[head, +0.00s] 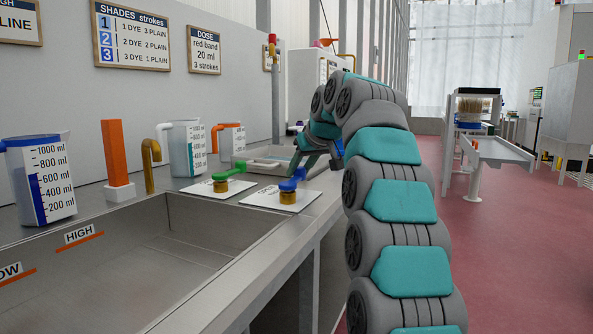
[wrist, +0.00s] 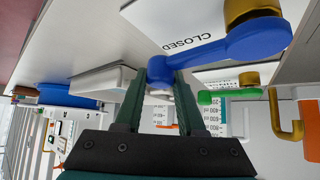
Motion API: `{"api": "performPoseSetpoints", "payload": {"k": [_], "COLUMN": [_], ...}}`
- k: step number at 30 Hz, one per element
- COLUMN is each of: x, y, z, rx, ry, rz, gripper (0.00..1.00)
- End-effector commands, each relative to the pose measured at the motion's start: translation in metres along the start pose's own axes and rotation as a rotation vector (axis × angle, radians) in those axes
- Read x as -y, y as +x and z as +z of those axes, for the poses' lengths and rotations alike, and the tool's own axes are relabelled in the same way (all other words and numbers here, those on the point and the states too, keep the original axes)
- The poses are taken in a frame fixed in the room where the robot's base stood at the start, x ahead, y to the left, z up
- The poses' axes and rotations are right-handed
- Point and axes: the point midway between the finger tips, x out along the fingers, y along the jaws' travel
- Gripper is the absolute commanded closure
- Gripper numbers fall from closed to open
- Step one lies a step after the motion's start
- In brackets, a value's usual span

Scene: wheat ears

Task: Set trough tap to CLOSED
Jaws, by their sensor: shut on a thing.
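A blue-handled tap (head: 289,184) on a brass stem stands on a white card near the trough's right end. Its blue lever also fills the upper right of the wrist view (wrist: 240,43), beside the printed word CLOSED. My gripper (head: 298,171) reaches down from the right. In the wrist view my gripper (wrist: 160,78) has its two green fingers on either side of the lever's knobbed end, shut on it. A second tap with a green lever (head: 228,175) sits on its own card to the left. No label in view tells which is the trough tap.
Behind stand measuring jugs (head: 42,178), an orange post (head: 116,155) and a brass spout (head: 150,165).

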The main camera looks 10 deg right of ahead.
Motion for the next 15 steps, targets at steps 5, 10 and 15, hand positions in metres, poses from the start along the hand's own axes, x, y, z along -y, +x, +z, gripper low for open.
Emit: {"api": "performPoseSetpoints", "payload": {"k": [5, 10, 15], "x": [-0.0058, -0.0080, -0.0084], "y": [-0.0040, -0.0053, -0.0052], "z": [0.0064, 0.0077, 0.0078], "rx": [0.004, 0.003, 0.003], "ry": [0.068, 0.091, 0.093], "rz": [0.068, 0.094, 0.094], "gripper": [1.00, 1.00, 1.00]}}
